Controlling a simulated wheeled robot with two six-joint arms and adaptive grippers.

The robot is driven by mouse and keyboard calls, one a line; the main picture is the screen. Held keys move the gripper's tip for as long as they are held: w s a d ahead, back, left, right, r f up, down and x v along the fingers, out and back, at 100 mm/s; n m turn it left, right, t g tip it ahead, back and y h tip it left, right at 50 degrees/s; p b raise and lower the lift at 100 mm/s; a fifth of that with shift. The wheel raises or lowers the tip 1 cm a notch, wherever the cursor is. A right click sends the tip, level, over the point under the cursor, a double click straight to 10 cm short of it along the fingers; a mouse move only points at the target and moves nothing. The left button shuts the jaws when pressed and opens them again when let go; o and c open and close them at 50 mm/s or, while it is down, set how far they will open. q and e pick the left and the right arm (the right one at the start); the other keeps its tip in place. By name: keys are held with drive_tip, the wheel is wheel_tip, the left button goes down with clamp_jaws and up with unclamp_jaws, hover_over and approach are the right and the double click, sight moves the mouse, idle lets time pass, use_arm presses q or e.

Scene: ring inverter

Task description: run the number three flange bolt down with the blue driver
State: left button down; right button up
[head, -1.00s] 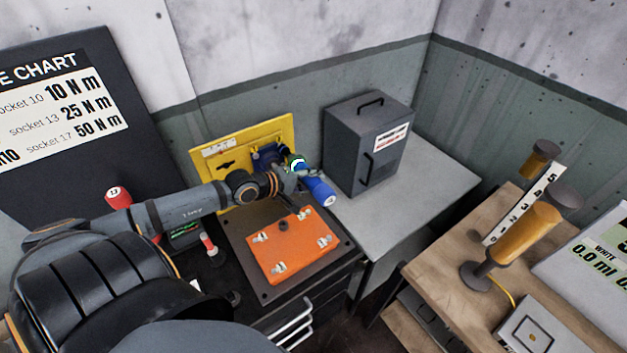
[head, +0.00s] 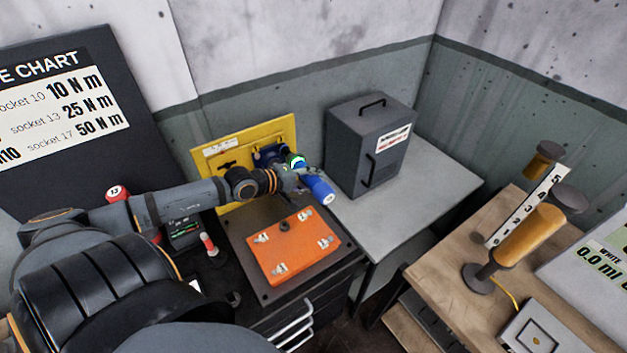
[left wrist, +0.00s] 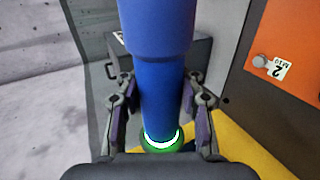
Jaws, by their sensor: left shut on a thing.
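My left gripper (head: 299,179) is shut around the blue driver (head: 319,189), over the back edge of the dark bench. In the left wrist view the driver (left wrist: 160,85) runs between both fingers, with a lit green-white ring at its lower end. The orange flange plate (head: 290,255) lies on the bench, below and in front of the gripper, apart from the driver. Several tagged bolts sit near its corners; their numbers are too small to read in the head view. One bolt tagged 2 M10 (left wrist: 262,62) shows in the wrist view. My right gripper is out of view.
A yellow panel (head: 210,172) stands behind the plate, with a dark blue part (head: 268,155) on it. A grey cabinet (head: 365,145) stands close to the right. A red-topped socket 13 item (head: 116,193) is at the left. A wooden table (head: 430,270) stands further right.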

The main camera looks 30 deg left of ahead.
sight(313, 188)
use_arm(q)
drive_tip(key=shift+w+a+r+b, duration=0.25)
drive_tip(key=shift+a+b, duration=0.1)
drive_tip(key=shift+a, duration=0.1)
idle(1.1)
drive_tip(key=shift+s+d+p, duration=0.25)
drive_tip(key=shift+d+p, duration=0.2)
drive_tip(key=shift+d, duration=0.15)
drive_tip(key=shift+s+d+p, duration=0.25)
drive_tip(key=shift+d+p, duration=0.2)
drive_tip(key=shift+d, duration=0.1)
drive_tip(key=shift+s+d+f+p, duration=0.1)
drive_tip(key=shift+s+d+p, duration=0.15)
drive_tip(key=shift+d, duration=0.35)
drive_tip(key=shift+s+d+f+p, duration=0.15)
drive_tip(key=shift+s+d, duration=0.1)
drive_tip(key=shift+d, duration=0.3)
drive_tip(key=shift+r, duration=0.1)
